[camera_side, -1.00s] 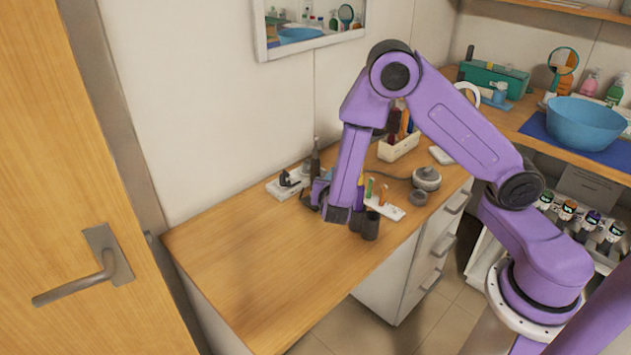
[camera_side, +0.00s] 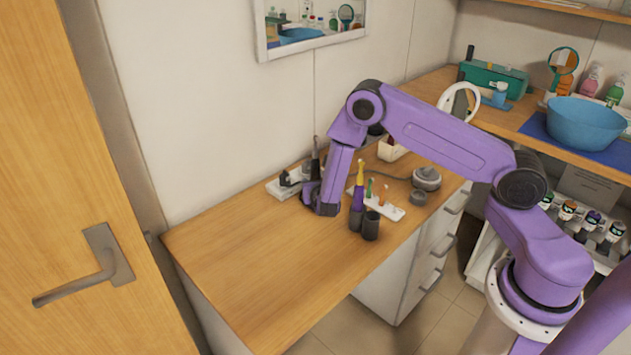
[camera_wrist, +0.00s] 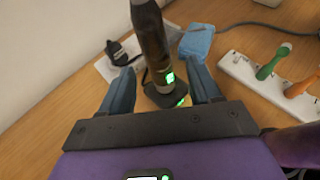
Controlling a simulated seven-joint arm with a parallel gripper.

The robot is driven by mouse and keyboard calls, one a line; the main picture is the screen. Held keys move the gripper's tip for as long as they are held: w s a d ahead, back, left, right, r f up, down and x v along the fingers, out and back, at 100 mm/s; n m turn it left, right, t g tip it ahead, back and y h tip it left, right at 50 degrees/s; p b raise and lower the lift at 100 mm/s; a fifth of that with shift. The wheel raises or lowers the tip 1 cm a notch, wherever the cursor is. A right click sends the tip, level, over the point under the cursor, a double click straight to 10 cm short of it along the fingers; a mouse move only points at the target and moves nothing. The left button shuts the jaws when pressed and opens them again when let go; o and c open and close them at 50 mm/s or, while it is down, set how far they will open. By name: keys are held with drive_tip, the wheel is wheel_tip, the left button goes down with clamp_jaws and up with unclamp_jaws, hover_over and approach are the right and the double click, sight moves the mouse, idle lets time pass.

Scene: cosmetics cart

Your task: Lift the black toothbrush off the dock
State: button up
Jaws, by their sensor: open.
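The black toothbrush (camera_side: 315,162) stands upright near the wall; its lower part is hidden behind my gripper in the side view. In the wrist view the toothbrush (camera_wrist: 153,42) rises between my two blue fingers, with a green light on its handle. Its dark dock (camera_wrist: 167,97) shows under it, with a small green glow. My gripper (camera_wrist: 160,78) is open, one finger on each side of the handle, with visible gaps. In the side view my gripper (camera_side: 309,195) is low over the counter at the toothbrush.
A white power strip with a black plug (camera_side: 287,180) lies left of the toothbrush. A blue cloth-like item (camera_wrist: 197,40) lies close behind the right finger. The counter's left front is clear.

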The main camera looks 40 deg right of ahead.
sight(315, 177)
drive_tip(key=shift+x, duration=3.2)
drive_tip(key=shift+w+r, duration=0.1)
drive_tip(key=shift+r, duration=0.1)
drive_tip(key=c, duration=1.1)
